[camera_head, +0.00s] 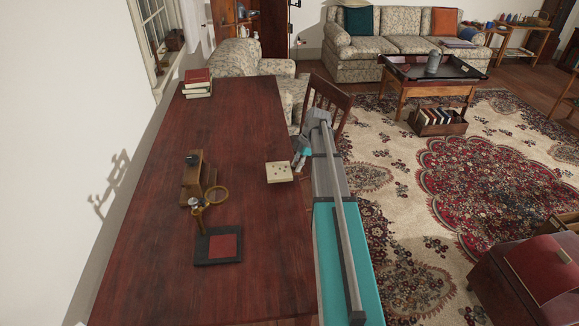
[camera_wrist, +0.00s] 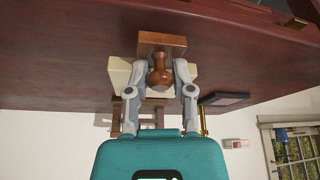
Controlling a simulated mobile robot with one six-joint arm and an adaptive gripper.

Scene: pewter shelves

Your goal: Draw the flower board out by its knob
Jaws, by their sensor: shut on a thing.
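In the wrist view, a round turned wooden knob (camera_wrist: 160,74) stands out from a brown wooden board (camera_wrist: 162,42). The two grey fingers of my gripper (camera_wrist: 161,78) are closed in on the knob from both sides. Part of a cream block (camera_wrist: 118,72) shows behind the fingers. In the head view, the cream block (camera_head: 279,172), with small dark marks on top, sits at the right edge of the table. My gripper (camera_head: 299,158) is beside its right side, and the knob is hidden there. No flower picture can be made out.
The dark red table (camera_head: 235,120) has books (camera_head: 198,83) at the far left. A wooden chair (camera_head: 328,103) stands just beyond my arm. Much of the tabletop is bare.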

